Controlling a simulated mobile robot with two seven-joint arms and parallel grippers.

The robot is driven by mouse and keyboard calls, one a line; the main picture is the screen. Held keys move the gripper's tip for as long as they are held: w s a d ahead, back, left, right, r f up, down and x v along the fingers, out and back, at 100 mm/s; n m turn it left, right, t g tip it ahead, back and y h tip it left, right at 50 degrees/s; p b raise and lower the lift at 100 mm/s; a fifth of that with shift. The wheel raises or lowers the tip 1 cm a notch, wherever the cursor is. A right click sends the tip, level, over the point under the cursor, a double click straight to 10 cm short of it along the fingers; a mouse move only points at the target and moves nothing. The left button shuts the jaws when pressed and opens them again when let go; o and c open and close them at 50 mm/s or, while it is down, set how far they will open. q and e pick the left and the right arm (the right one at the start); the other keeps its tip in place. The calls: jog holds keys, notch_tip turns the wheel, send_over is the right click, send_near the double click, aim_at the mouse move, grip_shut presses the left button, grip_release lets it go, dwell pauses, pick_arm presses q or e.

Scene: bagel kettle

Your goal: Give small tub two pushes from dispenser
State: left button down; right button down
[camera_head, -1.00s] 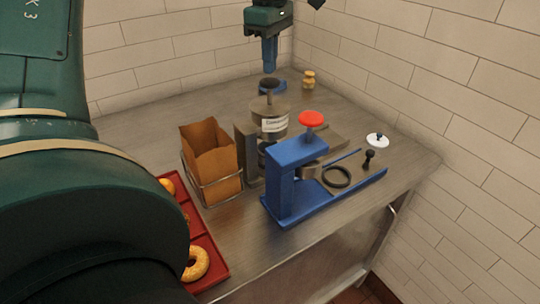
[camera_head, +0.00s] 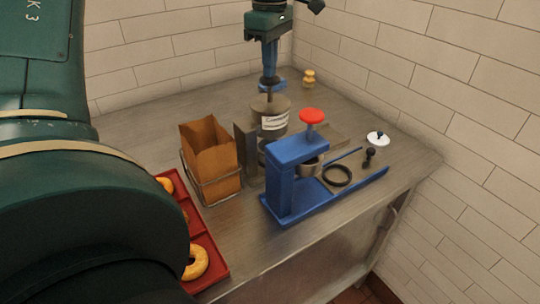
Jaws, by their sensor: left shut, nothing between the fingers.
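The dispenser (camera_head: 270,117) is a grey pot with a white label and a plunger on top. It stands mid-table behind the blue press. My left gripper (camera_head: 269,74) is shut and points straight down. Its blue fingertips are at the plunger's dark top (camera_head: 269,83); they look touching, though I cannot be sure of contact. A small grey metal cup (camera_head: 309,166) sits under the blue press's arm. I cannot tell for certain whether it is the small tub. The area beside the dispenser's base is partly hidden by the grey upright block and press. My right gripper is not in view.
A blue press (camera_head: 283,188) with a red knob (camera_head: 312,116) stands in front. A brown paper bag (camera_head: 209,151) in a wire holder is left. A red tray (camera_head: 210,257) holds bagels. A black ring (camera_head: 337,176) and white-topped piece (camera_head: 378,139) lie right. Walls close off the back.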

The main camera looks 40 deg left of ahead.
pick_arm(q)
jog(key=shift+f+b, duration=0.3)
jog(key=shift+f, duration=0.3)
jog(key=shift+f+b, duration=0.65)
jog(key=shift+f, duration=0.5)
jog(key=shift+r+p, duration=1.05)
jog(key=shift+r, duration=0.1)
notch_tip(320, 180, up, 2)
jog(key=shift+r+p, duration=0.2)
jog(key=shift+p, duration=0.8)
jog(key=shift+r, duration=0.15)
